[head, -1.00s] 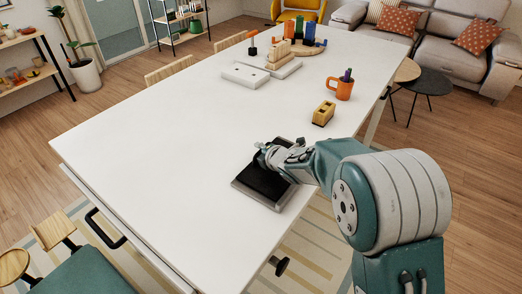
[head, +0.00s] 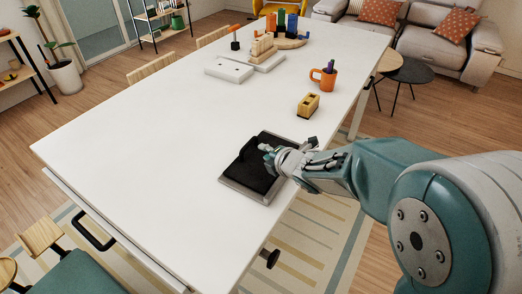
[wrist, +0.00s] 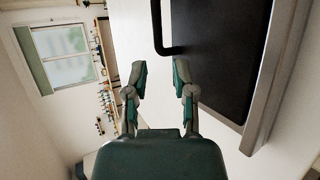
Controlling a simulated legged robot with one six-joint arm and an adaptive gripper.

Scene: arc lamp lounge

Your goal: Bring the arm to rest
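My arm reaches in from the right of the head view, its big teal and white joint close to the camera. My gripper (head: 268,157) is above or beside a grey-rimmed black tray (head: 229,180) near the right edge of the white table; whether it touches the tray cannot be told. In the wrist view the gripper (wrist: 160,80) has its two fingers apart with nothing between them. The tray (wrist: 262,95) is to the right there, and a black bar-like handle (wrist: 158,30) is beyond the fingers.
On the white table (head: 130,150) stand a yellow tape dispenser (head: 308,105), an orange mug (head: 327,78), a white block (head: 229,69) and colored blocks on a round board at the far end. The table's near left is clear. A chair is at lower left.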

